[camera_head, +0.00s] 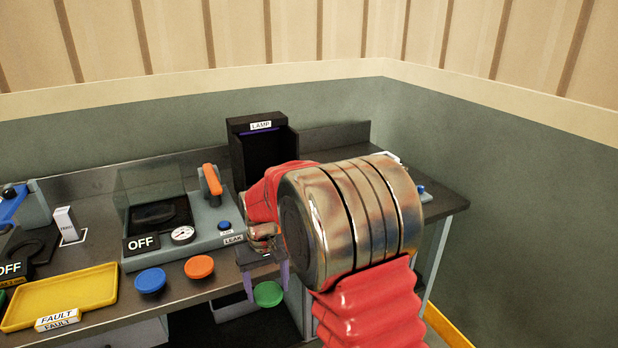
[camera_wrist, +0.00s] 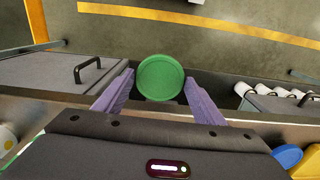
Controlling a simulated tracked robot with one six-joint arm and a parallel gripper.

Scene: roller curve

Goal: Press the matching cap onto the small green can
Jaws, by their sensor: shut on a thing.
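My gripper (camera_head: 267,284) is shut on a round green cap (camera_head: 268,294), held between its two purple fingertips. In the wrist view the green cap (camera_wrist: 160,77) sits between the fingertips (camera_wrist: 160,82), with its round face toward the camera. My gripper and the cap are at the front edge of the bench. A blue cap (camera_head: 150,280) and an orange cap (camera_head: 199,267) lie on the bench to the left. I cannot make out the small green can in either view; my arm covers part of the bench.
A yellow FAULT tray (camera_head: 75,297) lies at the left front. A grey leak station (camera_head: 203,238) with a gauge and orange lever stands behind the caps. A black LAMP box (camera_head: 260,150) stands at the back. White cylinders (camera_wrist: 265,90) show low down in the wrist view.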

